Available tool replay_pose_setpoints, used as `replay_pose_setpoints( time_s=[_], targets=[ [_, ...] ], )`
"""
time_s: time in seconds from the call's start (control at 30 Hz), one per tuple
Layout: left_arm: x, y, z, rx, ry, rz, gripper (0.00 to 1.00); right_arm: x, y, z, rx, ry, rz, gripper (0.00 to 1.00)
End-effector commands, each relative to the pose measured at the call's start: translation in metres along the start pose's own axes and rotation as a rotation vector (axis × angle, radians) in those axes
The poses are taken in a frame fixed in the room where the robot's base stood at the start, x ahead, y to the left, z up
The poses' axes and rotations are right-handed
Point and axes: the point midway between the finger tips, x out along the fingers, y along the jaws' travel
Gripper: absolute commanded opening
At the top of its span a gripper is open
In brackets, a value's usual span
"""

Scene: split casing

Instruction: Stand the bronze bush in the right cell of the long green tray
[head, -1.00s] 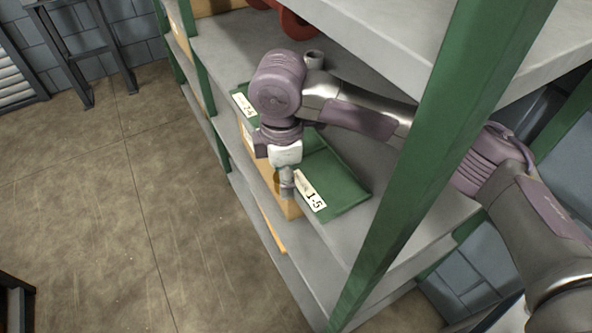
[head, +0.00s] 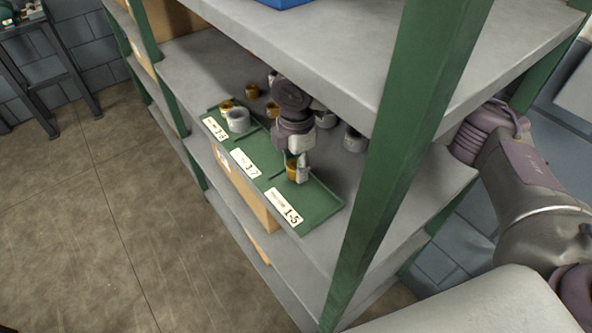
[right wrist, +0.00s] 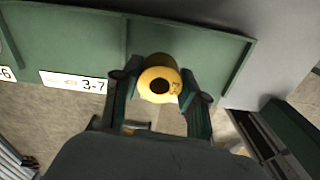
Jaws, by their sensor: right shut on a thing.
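The long green tray (head: 318,208) lies along the shelf's front edge, with labelled cells. The right cell carries the label 1-5 (head: 284,207). My right gripper (head: 298,170) points down over that cell, close to its divider, and is shut on the bronze bush (head: 291,173). In the right wrist view the bush (right wrist: 160,80) sits between the two fingers (right wrist: 160,88), its round end and dark bore facing the camera. I cannot tell whether its base touches the tray floor. My left gripper is not in view.
A grey ring (head: 237,121) and smaller bronze pieces stand in the tray's left cell; the middle cell looks empty. Another bronze piece (head: 252,91) and several grey parts (head: 354,141) stand behind the tray. A green post (head: 400,150) and the upper shelf (head: 330,60) bound the space.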

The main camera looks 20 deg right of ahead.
Motion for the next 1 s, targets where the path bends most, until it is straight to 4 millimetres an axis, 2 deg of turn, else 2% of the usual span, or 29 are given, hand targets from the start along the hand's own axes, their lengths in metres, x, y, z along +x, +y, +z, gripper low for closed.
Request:
replay_pose_setpoints(
  time_s=[0.27,0.63,0.67,0.7,0.8,1.0],
  targets=[
    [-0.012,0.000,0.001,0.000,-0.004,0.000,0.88,0.031,-0.001,0.000,-0.002,0.000,-0.001,0.00],
    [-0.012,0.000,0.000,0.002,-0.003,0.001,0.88,0.036,-0.001,0.000,-0.001,-0.001,0.000,0.00],
    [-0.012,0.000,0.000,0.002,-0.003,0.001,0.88,0.037,-0.001,0.000,-0.001,-0.001,-0.001,0.46],
    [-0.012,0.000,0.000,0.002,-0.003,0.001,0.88,0.037,-0.001,0.000,-0.001,-0.001,-0.001,0.53],
    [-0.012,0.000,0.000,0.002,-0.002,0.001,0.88,0.037,-0.001,0.000,-0.001,-0.001,-0.001,0.68],
    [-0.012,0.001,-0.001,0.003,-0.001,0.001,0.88,0.037,-0.001,0.000,-0.001,-0.001,-0.001,0.68]
  ],
)
